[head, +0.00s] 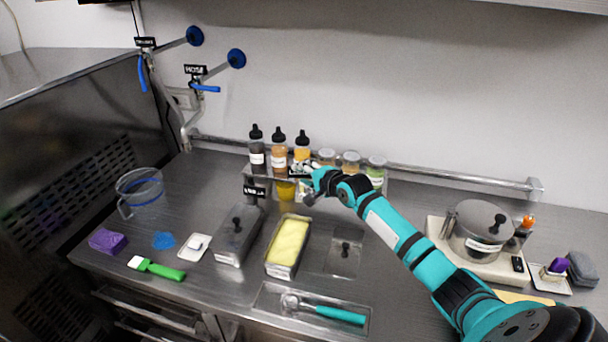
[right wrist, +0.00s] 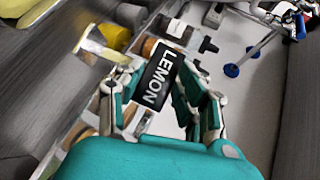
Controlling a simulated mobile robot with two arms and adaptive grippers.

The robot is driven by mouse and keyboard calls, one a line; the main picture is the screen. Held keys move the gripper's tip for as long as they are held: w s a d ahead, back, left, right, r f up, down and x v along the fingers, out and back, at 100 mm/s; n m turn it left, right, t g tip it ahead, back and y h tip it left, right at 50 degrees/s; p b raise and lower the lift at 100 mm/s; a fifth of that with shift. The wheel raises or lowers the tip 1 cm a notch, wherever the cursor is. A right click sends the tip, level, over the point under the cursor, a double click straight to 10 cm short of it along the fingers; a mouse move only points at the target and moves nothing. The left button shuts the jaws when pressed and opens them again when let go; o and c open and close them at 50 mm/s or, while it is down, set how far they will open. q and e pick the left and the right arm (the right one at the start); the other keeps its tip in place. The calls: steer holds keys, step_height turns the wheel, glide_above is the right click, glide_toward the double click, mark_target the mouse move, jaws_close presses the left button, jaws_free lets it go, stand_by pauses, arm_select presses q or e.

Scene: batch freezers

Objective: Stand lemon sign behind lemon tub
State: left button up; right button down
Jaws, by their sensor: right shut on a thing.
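The lemon sign (right wrist: 158,78), a black plate with white LEMON lettering, is between the fingers of my right gripper (right wrist: 155,88) in the right wrist view. The gripper is shut on it. In the head view my right gripper (head: 304,178) is above the back of the counter, behind the lemon tub and in front of the bottles. The sign there is small and partly hidden. The lemon tub (head: 280,271) is a metal pan filled with pale yellow, at mid-counter. My left gripper is not in view.
A lidded metal tub (head: 228,258) stands left of the lemon tub, with another black sign (head: 254,190) behind it. A clear lid (head: 343,262) lies to the right. Bottles (head: 279,152) and jars (head: 351,161) line the wall. A green-handled scoop (head: 335,314) lies in front.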

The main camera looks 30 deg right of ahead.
mark_target(297, 195)
step_height(297, 195, down, 4)
steer(key=b, duration=0.3)
steer(key=shift+w, duration=0.1)
step_height(297, 195, down, 2)
steer(key=b, duration=0.2)
steer(key=shift+f+b, duration=0.2)
steer(key=shift+b, duration=0.2)
step_height(297, 195, down, 2)
steer(key=shift+f+b, duration=0.2)
steer(key=shift+b, duration=0.3)
steer(key=shift+f+b, duration=0.45)
steer(key=shift+f, duration=0.4)
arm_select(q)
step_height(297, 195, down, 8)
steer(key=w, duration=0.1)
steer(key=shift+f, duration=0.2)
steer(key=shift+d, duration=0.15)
